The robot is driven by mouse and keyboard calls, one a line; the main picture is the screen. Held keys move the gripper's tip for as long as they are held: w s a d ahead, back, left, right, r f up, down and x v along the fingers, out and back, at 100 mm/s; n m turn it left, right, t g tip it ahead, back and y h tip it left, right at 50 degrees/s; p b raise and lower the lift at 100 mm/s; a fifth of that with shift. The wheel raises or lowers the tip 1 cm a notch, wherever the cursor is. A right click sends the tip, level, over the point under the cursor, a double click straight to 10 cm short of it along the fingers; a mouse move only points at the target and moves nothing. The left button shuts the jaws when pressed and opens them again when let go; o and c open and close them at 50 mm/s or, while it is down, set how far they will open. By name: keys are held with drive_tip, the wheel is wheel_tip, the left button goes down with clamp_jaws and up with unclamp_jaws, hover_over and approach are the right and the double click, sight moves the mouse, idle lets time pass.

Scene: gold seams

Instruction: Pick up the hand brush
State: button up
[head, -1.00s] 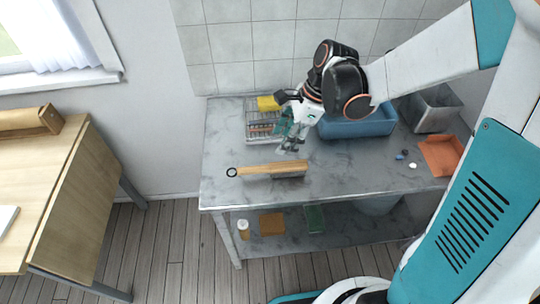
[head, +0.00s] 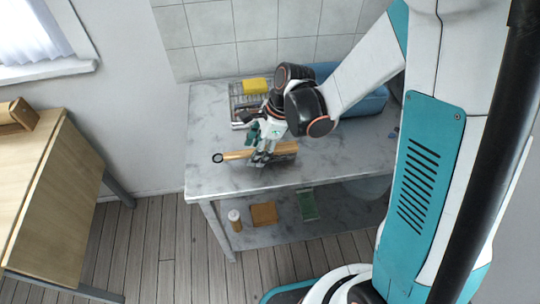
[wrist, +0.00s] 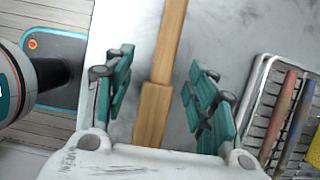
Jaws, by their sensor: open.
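The hand brush (head: 236,155) lies on the grey marble-like worktop, near its front edge. Its wooden handle has a dark ring at the left end in the head view. My gripper (head: 262,158) is over the middle of the brush and hides part of it. In the wrist view the brush's wood (wrist: 153,110) runs between the two teal fingers of my open gripper (wrist: 160,65), with a gap on each side. The bristles are hidden in the wrist view. I cannot tell the exact height of the fingertips above the worktop.
A wire rack (wrist: 268,140) with coloured-handled tools stands behind the brush, with a yellow block (head: 255,85) at it. A blue tub (head: 372,103) is at the back right. The lower shelf holds a brown block (head: 264,214) and a green item (head: 308,205). The worktop's left end is clear.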

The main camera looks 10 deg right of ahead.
drive_tip(key=shift+a+f, duration=0.15)
drive_tip(key=shift+f, duration=0.25)
drive_tip(key=shift+r, duration=0.1)
drive_tip(key=c, duration=1.2)
drive_tip(key=shift+o, duration=0.2)
